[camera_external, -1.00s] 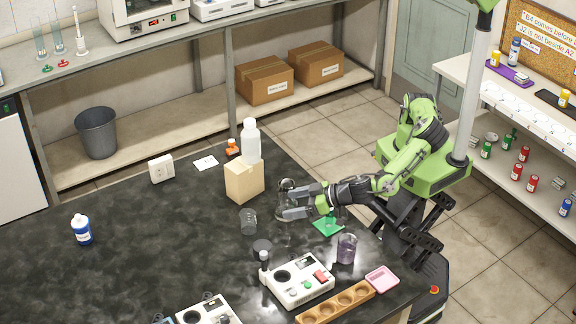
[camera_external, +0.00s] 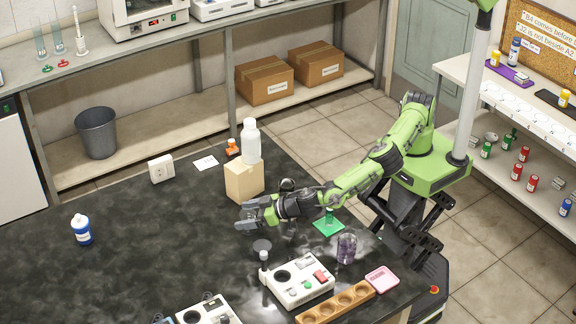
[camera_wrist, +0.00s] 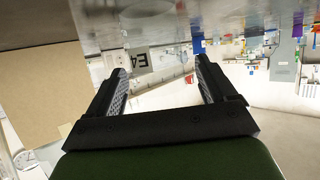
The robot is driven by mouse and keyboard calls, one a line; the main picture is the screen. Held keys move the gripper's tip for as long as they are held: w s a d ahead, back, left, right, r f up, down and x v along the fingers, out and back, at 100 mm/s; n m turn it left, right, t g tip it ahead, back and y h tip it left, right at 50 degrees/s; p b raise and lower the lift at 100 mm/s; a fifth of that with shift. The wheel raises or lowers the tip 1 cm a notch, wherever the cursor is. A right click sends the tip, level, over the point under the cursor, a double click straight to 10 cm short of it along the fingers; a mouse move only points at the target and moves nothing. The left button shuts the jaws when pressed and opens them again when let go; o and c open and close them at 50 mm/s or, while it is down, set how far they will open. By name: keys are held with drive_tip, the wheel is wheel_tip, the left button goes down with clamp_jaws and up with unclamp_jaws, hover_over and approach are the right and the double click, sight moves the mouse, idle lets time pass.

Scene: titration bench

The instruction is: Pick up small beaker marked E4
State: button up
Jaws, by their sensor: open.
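The small clear glass beaker (camera_wrist: 140,60) carries an E4 label, seen upside down in the wrist view, ahead between the finger tips and nearer the left finger. Its clear outline is hard to make out. In the external view it is mostly hidden by my gripper (camera_external: 243,215), which is low over the black bench, reaching left, with its fingers apart. In the wrist view my gripper (camera_wrist: 160,65) is also open, with a finger on either side of the label. I cannot tell whether a finger touches the glass.
A cardboard block (camera_external: 243,182) bearing a white bottle (camera_external: 250,142) stands close behind my gripper; the block also fills the wrist view's left side (camera_wrist: 40,85). A beaker of purplish liquid (camera_external: 346,250), a green-based item (camera_external: 328,224) and a white instrument (camera_external: 300,282) stand nearby.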

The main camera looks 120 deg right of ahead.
drive_tip(key=shift+a+r, duration=0.1)
drive_tip(key=c, duration=1.1)
